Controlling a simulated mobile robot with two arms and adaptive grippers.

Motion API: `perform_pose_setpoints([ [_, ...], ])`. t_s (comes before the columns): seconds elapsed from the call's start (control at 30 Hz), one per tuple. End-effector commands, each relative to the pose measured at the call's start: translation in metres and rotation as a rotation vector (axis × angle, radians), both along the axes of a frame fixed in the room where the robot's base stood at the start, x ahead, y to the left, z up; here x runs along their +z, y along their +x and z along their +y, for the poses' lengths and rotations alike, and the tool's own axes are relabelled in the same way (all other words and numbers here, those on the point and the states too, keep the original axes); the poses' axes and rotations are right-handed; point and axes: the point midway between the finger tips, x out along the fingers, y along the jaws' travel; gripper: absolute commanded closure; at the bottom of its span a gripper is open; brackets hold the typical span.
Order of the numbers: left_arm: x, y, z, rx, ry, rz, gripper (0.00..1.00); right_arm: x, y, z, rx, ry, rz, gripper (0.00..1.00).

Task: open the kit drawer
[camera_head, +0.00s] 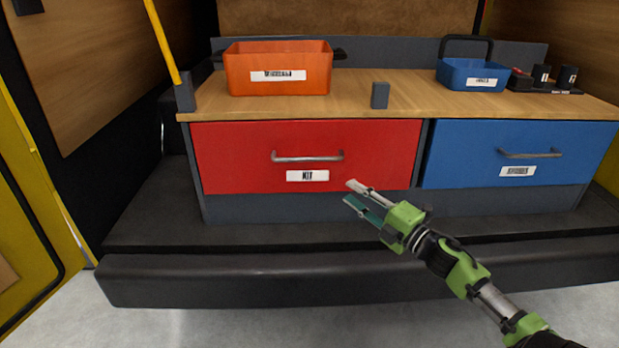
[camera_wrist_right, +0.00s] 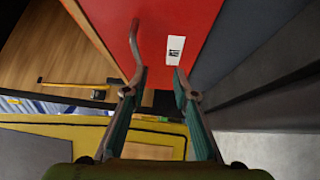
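The kit drawer (camera_head: 240,165) is the red front at the left of the bench, and it is closed. In the right wrist view the red front (camera_wrist_right: 190,25), the handle (camera_wrist_right: 135,45) and the label (camera_wrist_right: 175,50) show beyond the open fingers (camera_wrist_right: 160,85). The handle is near one fingertip; whether they touch cannot be told. My left gripper is not in view.
A blue drawer (camera_head: 470,165) with its own handle (camera_head: 530,154) is to the right. An orange bin (camera_head: 270,85), a blue bin (camera_head: 470,84) and a small grey block (camera_head: 380,95) stand on the wooden top. A dark step (camera_head: 250,280) runs along the front.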

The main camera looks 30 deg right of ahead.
Motion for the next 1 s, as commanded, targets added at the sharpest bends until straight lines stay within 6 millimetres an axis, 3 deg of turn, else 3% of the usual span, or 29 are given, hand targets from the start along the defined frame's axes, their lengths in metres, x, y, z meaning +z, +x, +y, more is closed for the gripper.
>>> perform_pose_setpoints([
  [0.1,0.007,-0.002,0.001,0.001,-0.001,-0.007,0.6,0.028,0.001,0.013,0.082,-0.116,-0.063,0.74],
  [0.2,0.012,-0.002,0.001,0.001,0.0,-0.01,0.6,0.039,0.004,0.019,0.105,-0.147,-0.081,0.74],
  [0.6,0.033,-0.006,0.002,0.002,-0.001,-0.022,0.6,0.048,0.059,0.032,0.103,-0.143,-0.082,0.74],
  [1.0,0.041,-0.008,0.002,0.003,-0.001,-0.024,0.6,0.055,0.113,0.045,0.101,-0.142,-0.08,0.74],
])
